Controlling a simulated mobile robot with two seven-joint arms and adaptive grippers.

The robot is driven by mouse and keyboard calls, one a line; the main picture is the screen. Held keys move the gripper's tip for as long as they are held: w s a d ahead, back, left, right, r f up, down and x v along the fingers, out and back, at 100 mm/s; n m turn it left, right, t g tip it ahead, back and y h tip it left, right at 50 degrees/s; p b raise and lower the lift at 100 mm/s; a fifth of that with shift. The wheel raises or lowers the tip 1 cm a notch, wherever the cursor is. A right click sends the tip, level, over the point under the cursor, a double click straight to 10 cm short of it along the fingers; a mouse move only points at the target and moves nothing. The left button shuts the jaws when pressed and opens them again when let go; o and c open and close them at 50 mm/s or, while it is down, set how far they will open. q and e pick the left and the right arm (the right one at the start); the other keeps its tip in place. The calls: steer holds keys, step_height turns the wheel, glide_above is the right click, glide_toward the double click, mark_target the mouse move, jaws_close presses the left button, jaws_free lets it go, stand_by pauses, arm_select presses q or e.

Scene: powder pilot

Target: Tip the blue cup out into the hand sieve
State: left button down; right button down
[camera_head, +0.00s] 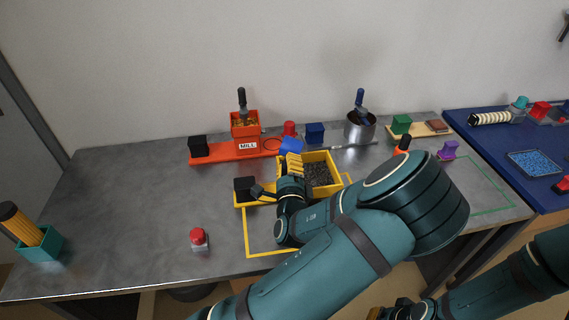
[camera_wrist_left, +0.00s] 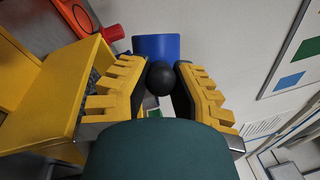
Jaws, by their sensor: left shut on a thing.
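The blue cup (camera_head: 291,146) is held up at the back edge of the yellow box and looks tilted in the head view. It also shows in the left wrist view (camera_wrist_left: 157,45), behind a black ball-shaped knob (camera_wrist_left: 160,78). My left gripper (camera_head: 292,166) is shut on the cup's black knob, with its yellow fingers on either side. The yellow box (camera_head: 337,168) with a dark, grainy inside looks like the hand sieve. It lies beside and below my left gripper, partly hidden by my arm. The cup's inside is hidden. My right gripper (camera_head: 385,312) is only partly visible at the bottom edge.
An orange mill (camera_head: 246,138) stands behind left. A red block (camera_head: 289,129) and dark blue block (camera_head: 315,132) stand behind the cup. A metal pot (camera_head: 358,130) stands back right. The table's left side is mostly clear.

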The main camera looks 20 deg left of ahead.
arm_select(q)
steer(key=m, duration=0.2)
steer(key=d+m+t+b, duration=0.1)
steer(key=m, duration=0.1)
steer(key=m+t+h, duration=0.1)
steer(key=m, duration=0.1)
steer(key=shift+w+d, duration=0.15)
steer(key=shift+d, duration=0.15)
stand_by(0.7)
